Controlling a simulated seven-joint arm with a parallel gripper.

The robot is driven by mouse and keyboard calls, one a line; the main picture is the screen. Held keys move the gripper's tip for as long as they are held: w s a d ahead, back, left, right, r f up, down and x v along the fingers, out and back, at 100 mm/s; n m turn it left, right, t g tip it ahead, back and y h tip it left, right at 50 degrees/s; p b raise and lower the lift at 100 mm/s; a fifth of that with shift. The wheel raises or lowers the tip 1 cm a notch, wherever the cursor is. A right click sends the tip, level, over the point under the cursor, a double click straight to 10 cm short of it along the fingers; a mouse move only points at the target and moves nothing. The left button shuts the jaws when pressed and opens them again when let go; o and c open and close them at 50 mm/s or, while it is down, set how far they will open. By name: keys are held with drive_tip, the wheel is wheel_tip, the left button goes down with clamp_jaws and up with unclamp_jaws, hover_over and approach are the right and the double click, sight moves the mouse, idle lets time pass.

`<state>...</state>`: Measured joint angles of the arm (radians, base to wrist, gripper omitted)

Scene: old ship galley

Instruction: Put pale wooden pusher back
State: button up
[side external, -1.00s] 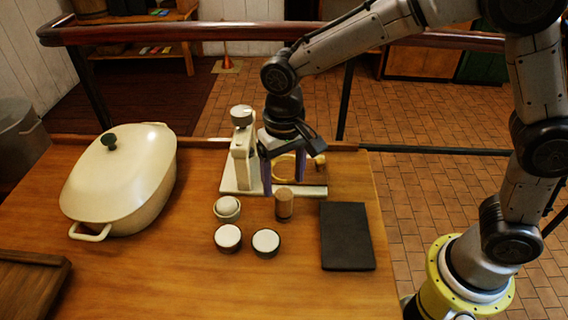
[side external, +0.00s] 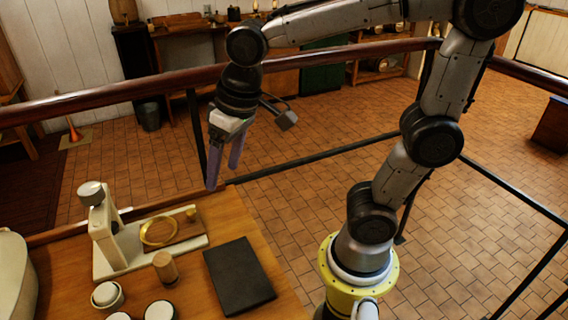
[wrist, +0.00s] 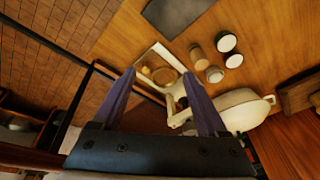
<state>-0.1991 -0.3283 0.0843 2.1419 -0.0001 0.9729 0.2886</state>
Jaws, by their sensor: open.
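A wooden cylinder (side external: 165,267), perhaps the pale wooden pusher, stands upright on the table in front of the white stand (side external: 105,225). It also shows in the wrist view (wrist: 196,55). The stand has a grey-topped post and a flat base bearing a wooden plate with a gold ring (side external: 158,232) and a small yellowish knob (side external: 191,214); I cannot tell whether this knob is the pusher. My gripper (side external: 222,175) is open and empty, with purple fingers pointing down, raised near the table's back right corner. Its fingers frame the stand in the wrist view (wrist: 158,74).
A dark slab (side external: 240,276) lies right of the cylinder. A cream lidded pot (side external: 14,275) is at the left. A dark red rail (side external: 290,66) runs behind the table, over tiled floor.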

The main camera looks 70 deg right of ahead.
drive_tip(key=s+d+f+n+t, duration=0.1)
drive_tip(key=s+d+t, duration=0.1)
drive_tip(key=s+d, duration=0.3)
drive_tip(key=shift+s+d+h, duration=0.15)
drive_tip(key=shift+s+h, duration=0.15)
drive_tip(key=shift+s, duration=2.1)
